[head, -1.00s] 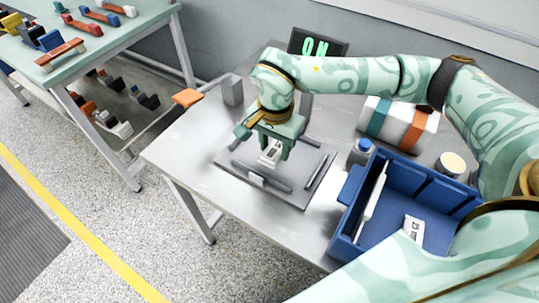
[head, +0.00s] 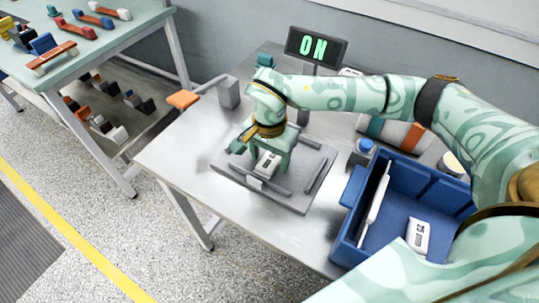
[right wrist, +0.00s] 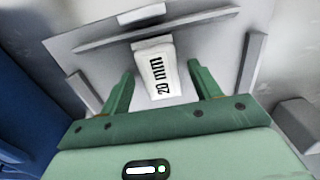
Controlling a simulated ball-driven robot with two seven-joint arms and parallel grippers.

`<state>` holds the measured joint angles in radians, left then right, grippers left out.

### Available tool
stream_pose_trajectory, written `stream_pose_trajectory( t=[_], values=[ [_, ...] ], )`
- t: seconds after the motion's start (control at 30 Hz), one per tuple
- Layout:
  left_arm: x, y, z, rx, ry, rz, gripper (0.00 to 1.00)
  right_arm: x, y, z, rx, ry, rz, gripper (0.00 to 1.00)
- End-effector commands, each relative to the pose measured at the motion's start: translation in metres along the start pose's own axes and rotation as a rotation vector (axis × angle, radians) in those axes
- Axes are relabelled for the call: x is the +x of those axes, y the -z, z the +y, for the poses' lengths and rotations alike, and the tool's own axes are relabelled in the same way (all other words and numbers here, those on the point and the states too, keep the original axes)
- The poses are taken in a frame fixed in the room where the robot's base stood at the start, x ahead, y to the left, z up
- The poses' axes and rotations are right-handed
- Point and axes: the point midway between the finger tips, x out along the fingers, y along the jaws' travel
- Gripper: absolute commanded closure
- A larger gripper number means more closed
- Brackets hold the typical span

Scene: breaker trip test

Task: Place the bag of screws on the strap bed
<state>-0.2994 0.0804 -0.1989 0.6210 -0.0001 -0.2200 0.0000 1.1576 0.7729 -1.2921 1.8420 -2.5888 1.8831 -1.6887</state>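The bag of screws is a small white packet (head: 267,164) with dark "20 mm" print, also seen in the right wrist view (right wrist: 156,72). It lies on the strap bed (head: 300,205), a grey plate with raised bars on the steel table; its bare surface shows in the right wrist view too (right wrist: 105,62). My right gripper (head: 268,166) is low over the bed, one finger on each side of the packet. In the right wrist view the gripper (right wrist: 161,75) is open, with gaps between fingers and packet. My left gripper is out of view.
A blue bin (head: 395,215) holds another white packet (head: 417,238) and a long white item. An orange-handled lever (head: 184,99) is at the left edge.

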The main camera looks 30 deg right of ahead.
Motion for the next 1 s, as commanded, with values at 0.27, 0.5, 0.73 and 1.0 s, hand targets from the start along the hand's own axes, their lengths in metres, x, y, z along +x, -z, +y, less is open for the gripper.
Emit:
stream_pose_trajectory(
  t=[0.27,0.5,0.73,1.0],
  values=[
    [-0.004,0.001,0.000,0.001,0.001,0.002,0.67,-0.012,0.001,0.000,0.000,0.002,0.002,0.37],
    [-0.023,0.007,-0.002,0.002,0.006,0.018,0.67,-0.069,0.001,-0.001,0.000,0.006,0.005,0.37],
    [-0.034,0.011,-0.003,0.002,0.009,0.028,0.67,-0.112,0.000,0.000,0.000,0.002,0.002,0.37],
    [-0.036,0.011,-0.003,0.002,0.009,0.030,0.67,-0.124,0.000,0.000,0.001,-0.001,-0.001,0.37]
  ],
)
